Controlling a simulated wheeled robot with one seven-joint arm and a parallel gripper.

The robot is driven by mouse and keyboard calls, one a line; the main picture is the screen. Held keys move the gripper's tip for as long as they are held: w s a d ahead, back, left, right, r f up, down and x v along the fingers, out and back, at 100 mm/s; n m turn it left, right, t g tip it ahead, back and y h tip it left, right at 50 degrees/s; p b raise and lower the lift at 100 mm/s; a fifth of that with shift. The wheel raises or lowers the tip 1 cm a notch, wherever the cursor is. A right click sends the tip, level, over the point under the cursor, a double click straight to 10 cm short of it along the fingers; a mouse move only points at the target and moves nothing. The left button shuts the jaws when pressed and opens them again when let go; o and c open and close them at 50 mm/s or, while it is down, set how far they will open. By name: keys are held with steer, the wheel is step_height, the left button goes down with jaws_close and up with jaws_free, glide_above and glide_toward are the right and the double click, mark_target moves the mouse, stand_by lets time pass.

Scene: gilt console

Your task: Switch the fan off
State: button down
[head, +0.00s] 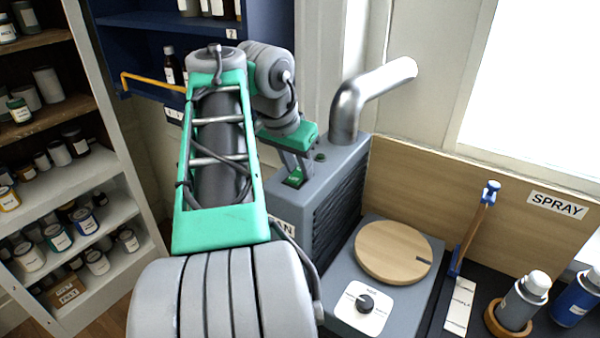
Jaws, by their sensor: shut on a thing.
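The fan unit (337,165) is a grey box with a dark louvred side and a bent metal duct on top. A white label on its front, partly hidden by my arm, ends in "AN". A green switch (294,179) sits on its top near the front left edge. My gripper (296,172) points down at this switch with its fingers shut on it. The exact contact is small and partly hidden. A small dark green round part (320,157) is on the box top to the right of the fingers.
A grey turntable unit (345,267) with a round wooden disc (393,250) and a dial (365,302) stands right of the fan. Spray bottles (520,300) and a blue-handled tool (473,230) are further right. Shelves of jars (90,215) fill the left.

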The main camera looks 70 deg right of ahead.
mark_target(291, 182)
steer(key=c, duration=1.1)
jaws_free()
steer(key=p+v, duration=0.4)
steer(key=v, duration=0.3)
steer(key=shift+r+p, duration=0.15)
steer(key=shift+p, duration=0.2)
steer(key=shift+a+r, duration=0.15)
steer(key=shift+r, duration=0.05)
